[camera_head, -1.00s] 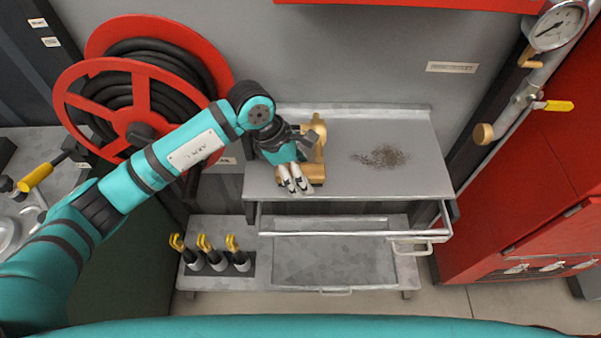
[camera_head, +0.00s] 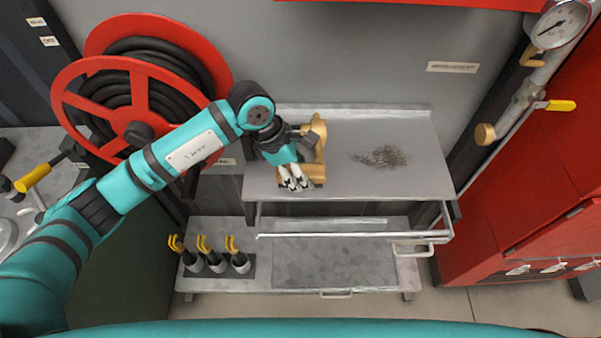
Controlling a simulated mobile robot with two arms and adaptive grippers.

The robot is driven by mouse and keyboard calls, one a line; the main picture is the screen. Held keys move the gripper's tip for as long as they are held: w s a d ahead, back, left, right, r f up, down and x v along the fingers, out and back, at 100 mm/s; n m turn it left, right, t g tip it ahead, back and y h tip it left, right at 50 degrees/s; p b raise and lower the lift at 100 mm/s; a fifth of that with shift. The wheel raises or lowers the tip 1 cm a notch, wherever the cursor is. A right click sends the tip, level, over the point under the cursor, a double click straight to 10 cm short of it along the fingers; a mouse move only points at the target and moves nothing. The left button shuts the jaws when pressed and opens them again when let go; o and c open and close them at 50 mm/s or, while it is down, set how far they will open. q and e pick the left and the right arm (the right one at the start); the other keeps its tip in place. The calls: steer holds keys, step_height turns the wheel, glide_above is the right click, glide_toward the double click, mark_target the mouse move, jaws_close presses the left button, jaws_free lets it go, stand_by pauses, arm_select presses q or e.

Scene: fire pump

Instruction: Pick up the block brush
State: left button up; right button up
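The block brush (camera_head: 318,158) is a tan, wooden-looking piece on the left part of the grey metal bench top (camera_head: 350,185). Part of it rises at the back and a lower part lies near the front edge. My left gripper (camera_head: 296,183) reaches in from the left, pointing down over the brush's left side, and hides part of it. Its pale fingertips are at the brush near the bench's front edge. Whether they touch or grip it cannot be made out. My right gripper is not in view.
Dark debris (camera_head: 380,157) lies on the bench right of the brush. A red hose reel (camera_head: 140,85) stands at the left. Yellow-topped fittings (camera_head: 210,255) sit on the lower shelf. A pipe with a gauge (camera_head: 558,25) and a red cabinet (camera_head: 520,190) bound the right.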

arm_select(q)
steer(key=c, duration=0.7)
steer(key=shift+r+p, duration=0.3)
steer(key=shift+p, duration=0.2)
steer(key=shift+b, duration=0.9)
steer(key=s+b, duration=0.5)
steer(key=s, duration=1.3)
steer(key=shift+r, duration=0.25)
